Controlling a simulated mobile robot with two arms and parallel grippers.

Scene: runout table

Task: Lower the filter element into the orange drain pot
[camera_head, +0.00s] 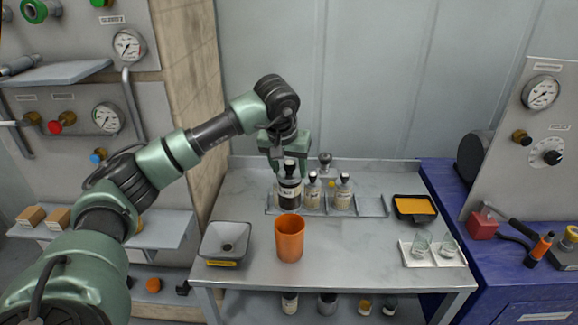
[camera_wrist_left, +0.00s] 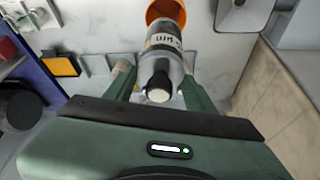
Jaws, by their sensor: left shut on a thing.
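The orange drain pot (camera_head: 289,240) stands upright and open on the front middle of the grey table. Its orange rim shows at the top of the left wrist view (camera_wrist_left: 165,9). My left gripper (camera_head: 287,166) is over the rack behind the pot. No thing is plainly recognisable as a filter element. My right gripper is not in view.
Pale labelled bottles (camera_head: 343,194) stand in the rack right of the held one. A grey funnel-like tray (camera_head: 226,243) is left of the pot. A black tray with orange content (camera_head: 415,207) and a white tray with glassware (camera_head: 432,252) are at right. Table right of the pot is clear.

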